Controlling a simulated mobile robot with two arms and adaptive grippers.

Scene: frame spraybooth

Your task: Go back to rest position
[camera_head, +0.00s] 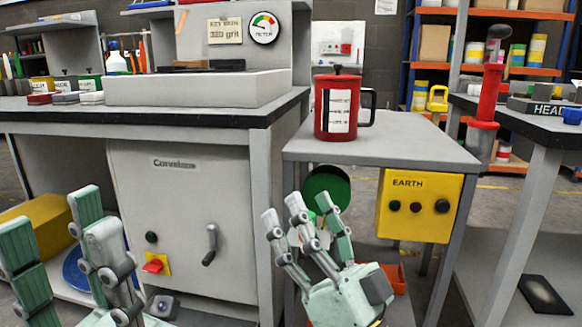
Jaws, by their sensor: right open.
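My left gripper (68,248) is at the lower left, its fingers pointing up and spread apart with nothing seen between them. It is in front of the grey cabinet below the left bench. My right gripper (303,213) is at the lower middle, open and empty, its fingers pointing up. It is in front of the small grey table, below the table's top edge. Neither gripper touches any object that I can see.
A red pot (336,107) with a dark handle stands on the small grey table (405,140). A yellow EARTH box (419,206) hangs on its front. The left bench holds a grey tray (196,88). Another bench (531,117) stands at the right. Floor shows between the tables.

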